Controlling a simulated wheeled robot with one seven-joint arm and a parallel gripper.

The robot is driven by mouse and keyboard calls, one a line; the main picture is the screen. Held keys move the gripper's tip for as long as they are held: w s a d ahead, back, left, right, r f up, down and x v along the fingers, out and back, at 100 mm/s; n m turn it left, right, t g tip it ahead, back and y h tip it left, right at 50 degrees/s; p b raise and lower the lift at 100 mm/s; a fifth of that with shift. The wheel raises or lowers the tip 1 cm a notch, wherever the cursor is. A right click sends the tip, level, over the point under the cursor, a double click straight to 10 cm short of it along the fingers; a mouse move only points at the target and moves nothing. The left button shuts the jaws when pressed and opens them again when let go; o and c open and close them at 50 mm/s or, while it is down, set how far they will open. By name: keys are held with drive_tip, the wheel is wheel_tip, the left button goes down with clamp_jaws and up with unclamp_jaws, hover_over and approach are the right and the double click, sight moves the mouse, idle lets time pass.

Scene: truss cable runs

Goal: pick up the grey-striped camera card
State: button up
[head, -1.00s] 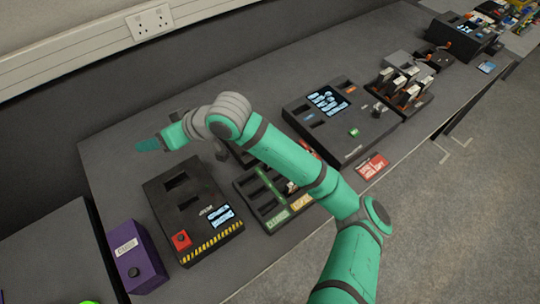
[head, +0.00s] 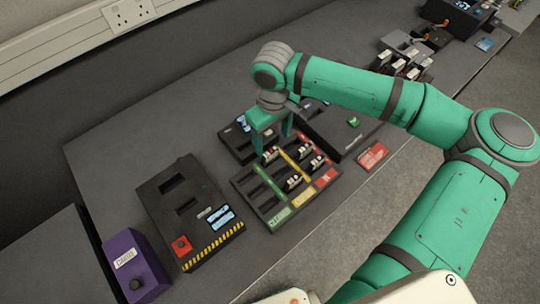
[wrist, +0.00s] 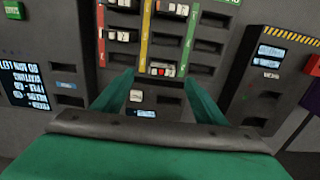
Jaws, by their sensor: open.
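A dark card tray (head: 250,196) with green, yellow and red strips holds several small cards standing in its slots. One card (head: 270,155) is in the back slot between the green and yellow strips; it also shows in the wrist view (wrist: 163,70), pale with a red mark. Other cards are a card (head: 293,181) towards the front and cards (wrist: 123,36) between the yellow and red strips. I cannot make out grey stripes on any card. My gripper (head: 272,143) is open and empty, pointing down over the tray's back edge; in the wrist view its fingertips (wrist: 158,76) flank the back card.
A small dark unit (head: 236,140) lies just behind the tray. A black box with a red button (head: 181,244) and a purple box (head: 135,262) stand left. A large dark console (head: 340,130) is close on the right. A red card (head: 372,156) lies near the table's front edge.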

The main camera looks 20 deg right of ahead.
sight(271, 152)
drive_tip(key=f, duration=0.9)
drive_tip(key=shift+a, duration=0.3)
drive_tip(key=shift+c, duration=0.6)
drive_tip(key=c, duration=1)
